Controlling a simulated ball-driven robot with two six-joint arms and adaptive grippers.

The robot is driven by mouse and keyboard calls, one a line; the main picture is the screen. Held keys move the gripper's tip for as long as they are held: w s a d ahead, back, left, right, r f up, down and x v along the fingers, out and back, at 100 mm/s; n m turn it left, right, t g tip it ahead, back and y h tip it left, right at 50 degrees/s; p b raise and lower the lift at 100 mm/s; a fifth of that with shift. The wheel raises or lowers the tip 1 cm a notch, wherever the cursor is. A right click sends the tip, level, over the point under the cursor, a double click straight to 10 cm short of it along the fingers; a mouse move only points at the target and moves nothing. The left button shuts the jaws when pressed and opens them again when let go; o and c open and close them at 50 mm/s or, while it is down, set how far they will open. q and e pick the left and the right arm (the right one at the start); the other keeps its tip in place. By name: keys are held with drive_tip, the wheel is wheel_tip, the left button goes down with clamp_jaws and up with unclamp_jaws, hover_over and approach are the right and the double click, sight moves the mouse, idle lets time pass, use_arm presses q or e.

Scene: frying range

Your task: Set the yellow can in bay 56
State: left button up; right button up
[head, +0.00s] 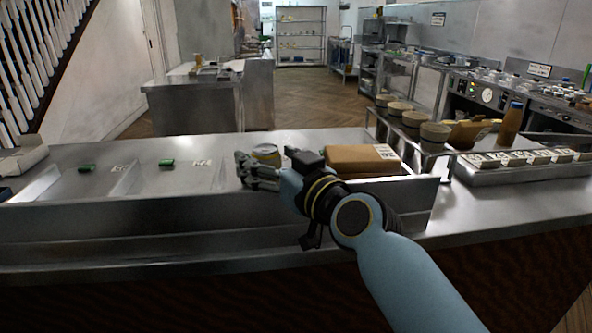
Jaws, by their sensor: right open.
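The yellow can (266,151) stands on the steel counter among the low-walled bays, and its top and upper side show. My right gripper (256,170) is open at the can. Its fingers cover the can's lower part, and I cannot tell whether they touch it or stand around it. The bays run along the counter to the left, parted by low dividers (127,178). Small labels (201,163) lie at the bays, but their numbers are too small to read, so I cannot tell which is bay 56. My left gripper is not in view.
A brown box (362,159) lies just right of my right gripper. Small green items (86,168) lie in bays at the left. A raised front wall (150,215) runs along the bays. Bowls (434,132) on a rack and a tray of labelled blocks (520,165) stand at the right.

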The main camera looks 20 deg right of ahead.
drive_tip(key=s+d+b, duration=0.1)
drive_tip(key=s+d, duration=0.1)
drive_tip(key=s, duration=0.7)
drive_tip(key=shift+s+r+b, duration=0.3)
